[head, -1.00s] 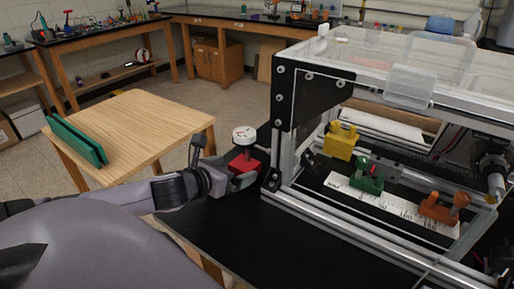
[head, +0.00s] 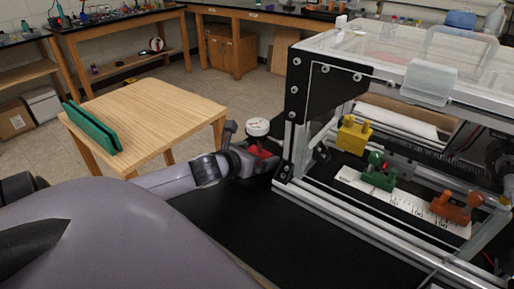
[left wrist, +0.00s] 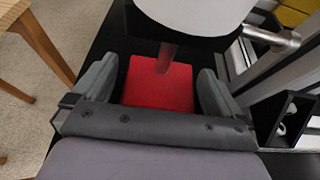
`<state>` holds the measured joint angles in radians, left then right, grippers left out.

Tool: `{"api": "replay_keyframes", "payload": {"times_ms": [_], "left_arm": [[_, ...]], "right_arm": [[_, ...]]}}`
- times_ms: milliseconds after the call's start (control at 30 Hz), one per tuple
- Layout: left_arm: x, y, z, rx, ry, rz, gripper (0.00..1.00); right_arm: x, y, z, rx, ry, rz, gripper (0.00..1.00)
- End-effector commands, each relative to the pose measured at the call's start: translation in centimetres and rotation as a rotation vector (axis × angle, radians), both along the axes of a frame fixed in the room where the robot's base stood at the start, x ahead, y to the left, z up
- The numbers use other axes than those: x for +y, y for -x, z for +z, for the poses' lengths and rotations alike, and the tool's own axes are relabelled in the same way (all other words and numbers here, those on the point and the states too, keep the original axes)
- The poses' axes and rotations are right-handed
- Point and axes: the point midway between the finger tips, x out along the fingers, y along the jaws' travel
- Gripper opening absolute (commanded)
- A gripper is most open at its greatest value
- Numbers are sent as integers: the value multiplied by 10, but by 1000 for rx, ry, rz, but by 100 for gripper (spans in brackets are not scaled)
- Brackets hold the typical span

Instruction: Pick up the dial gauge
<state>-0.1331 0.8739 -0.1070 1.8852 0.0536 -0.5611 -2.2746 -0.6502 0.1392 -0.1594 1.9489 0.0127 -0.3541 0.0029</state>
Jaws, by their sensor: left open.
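The dial gauge (head: 257,127) has a round white face on a stem above a red base. It stands upright on the black bench top, just left of the extrusion frame. In the left wrist view its red base (left wrist: 150,85) lies between my gripper's fingers, with the white dial close to the camera at the top. My left gripper (head: 252,157) is open, with a finger on either side of the red base. A gap shows between the base and at least the right finger. My right gripper is not in view.
The extrusion frame (head: 297,100) with clear top panels stands close on the right. Inside are a yellow block (head: 353,136), a green block (head: 379,174), an orange block (head: 457,207) and a white ruler (head: 410,205). A wooden table (head: 160,115) with a green holder (head: 92,127) stands left.

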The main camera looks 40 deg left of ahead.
Motion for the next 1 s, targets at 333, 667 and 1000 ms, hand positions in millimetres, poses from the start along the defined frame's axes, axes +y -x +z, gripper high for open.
{"api": "replay_keyframes", "payload": {"times_ms": [333,667,1000], "left_arm": [[0,-4,-2,0,0,-1,100],[0,-5,1,-6,-1,-2,15],[0,-5,7,-7,-3,-3,15]], "right_arm": [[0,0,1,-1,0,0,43],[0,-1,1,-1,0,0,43],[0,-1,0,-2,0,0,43]]}}
